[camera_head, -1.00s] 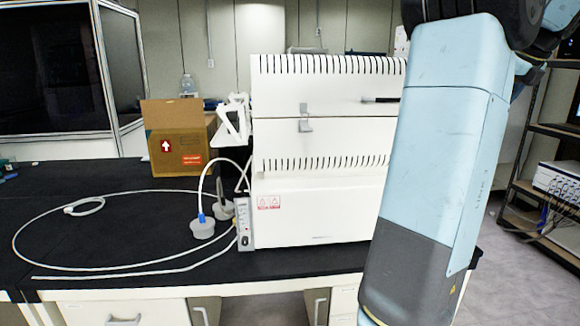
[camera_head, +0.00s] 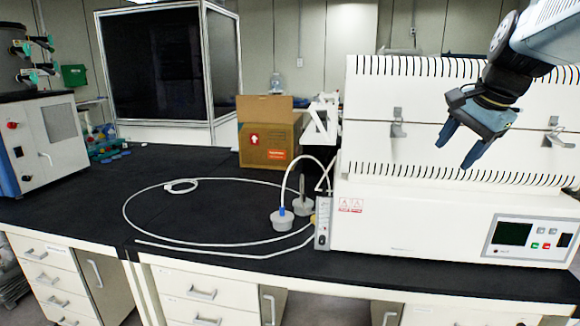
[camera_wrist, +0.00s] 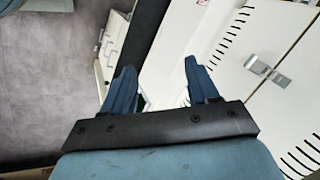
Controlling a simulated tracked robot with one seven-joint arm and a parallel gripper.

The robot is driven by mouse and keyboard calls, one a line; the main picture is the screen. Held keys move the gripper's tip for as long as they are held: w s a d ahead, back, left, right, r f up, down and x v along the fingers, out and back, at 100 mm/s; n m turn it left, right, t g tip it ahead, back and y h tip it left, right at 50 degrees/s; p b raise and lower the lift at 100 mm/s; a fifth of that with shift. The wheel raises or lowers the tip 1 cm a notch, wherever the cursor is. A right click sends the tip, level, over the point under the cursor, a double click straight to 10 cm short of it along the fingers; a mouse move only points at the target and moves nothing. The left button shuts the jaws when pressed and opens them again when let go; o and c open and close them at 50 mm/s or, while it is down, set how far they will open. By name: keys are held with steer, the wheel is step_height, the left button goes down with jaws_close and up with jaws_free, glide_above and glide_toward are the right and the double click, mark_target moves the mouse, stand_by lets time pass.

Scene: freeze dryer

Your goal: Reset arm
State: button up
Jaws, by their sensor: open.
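My gripper (camera_head: 459,146) is at the right of the head view, with its two blue fingers spread and nothing between them. It hangs in front of the white slotted machine (camera_head: 420,225), which stands on the black bench. In the wrist view my gripper (camera_wrist: 158,80) also shows open and empty. Beside it there is the machine's white slotted lid (camera_wrist: 235,60) with a metal latch (camera_wrist: 268,69). Whether the fingers touch the machine cannot be told, but no contact shows.
The black bench top (camera_head: 80,215) is clear at the left front. A thin white tube (camera_head: 125,208) loops across it to grey stoppers (camera_head: 282,219). A cardboard box (camera_head: 265,145) stands behind. Another white instrument (camera_head: 50,140) is at the far left.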

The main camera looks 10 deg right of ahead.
steer(key=s+a+f+n, duration=0.4)
steer(key=a+n, duration=0.3)
steer(key=s+a+f+n, duration=0.4)
steer(key=a+f+n, duration=0.1)
steer(key=a, duration=0.3)
steer(key=shift+s+a+f+n+h, duration=0.15)
steer(key=shift+s+f+n+h, duration=0.15)
steer(key=shift+n, duration=0.6)
steer(key=shift+c, duration=0.3)
